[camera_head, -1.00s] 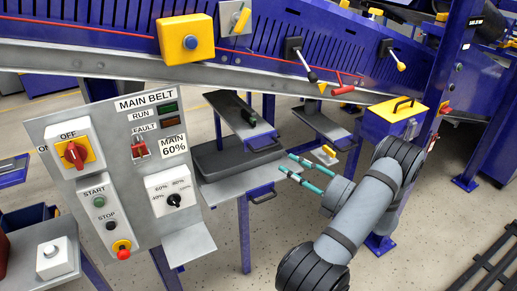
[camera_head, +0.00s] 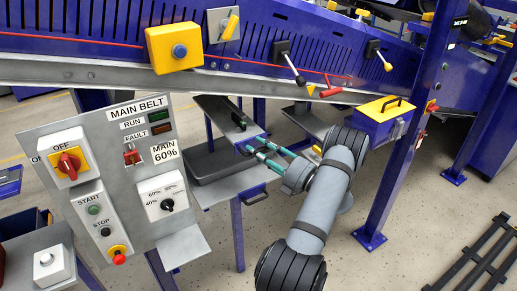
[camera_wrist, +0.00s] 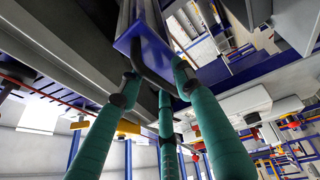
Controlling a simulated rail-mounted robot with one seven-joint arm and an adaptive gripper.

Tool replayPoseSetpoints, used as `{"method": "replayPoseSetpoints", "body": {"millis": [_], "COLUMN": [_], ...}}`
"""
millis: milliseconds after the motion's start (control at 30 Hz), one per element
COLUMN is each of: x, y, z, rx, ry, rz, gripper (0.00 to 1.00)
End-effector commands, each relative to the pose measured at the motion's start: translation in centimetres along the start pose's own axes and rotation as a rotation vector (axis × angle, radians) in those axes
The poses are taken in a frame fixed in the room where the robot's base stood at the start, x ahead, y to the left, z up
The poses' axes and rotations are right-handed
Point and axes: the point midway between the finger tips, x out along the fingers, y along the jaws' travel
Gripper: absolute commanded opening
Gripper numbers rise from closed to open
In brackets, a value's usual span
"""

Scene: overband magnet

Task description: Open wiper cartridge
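I take the wiper cartridge to be the long grey slab (camera_head: 218,112) with a blue end plate below the conveyor in the head view. In the wrist view its blue end plate (camera_wrist: 150,42) carries a dark handle (camera_wrist: 152,74). My gripper (camera_head: 260,150) has teal fingers and is at the slab's near end. In the wrist view the fingers of my gripper (camera_wrist: 157,82) are spread, one left and one right of the handle, with another below. Any contact with the handle cannot be made out.
The control panel (camera_head: 125,165) stands to the left. A yellow box (camera_head: 385,109) and blue post (camera_head: 408,150) stand to the right. The conveyor runs above.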

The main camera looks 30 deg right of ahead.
Motion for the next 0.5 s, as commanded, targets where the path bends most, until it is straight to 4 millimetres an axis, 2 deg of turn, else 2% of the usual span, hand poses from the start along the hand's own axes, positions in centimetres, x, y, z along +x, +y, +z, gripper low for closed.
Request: {"method": "replayPoseSetpoints", "body": {"millis": [200, 500], "x": [0.03, 0.01], "y": [-0.04, -0.03], "z": [-0.03, -0.04], "rx": [0.0, 0.0], "ry": [0.001, 0.001], "rz": [0.0, 0.0], "gripper": [0.34, 0.16]}}
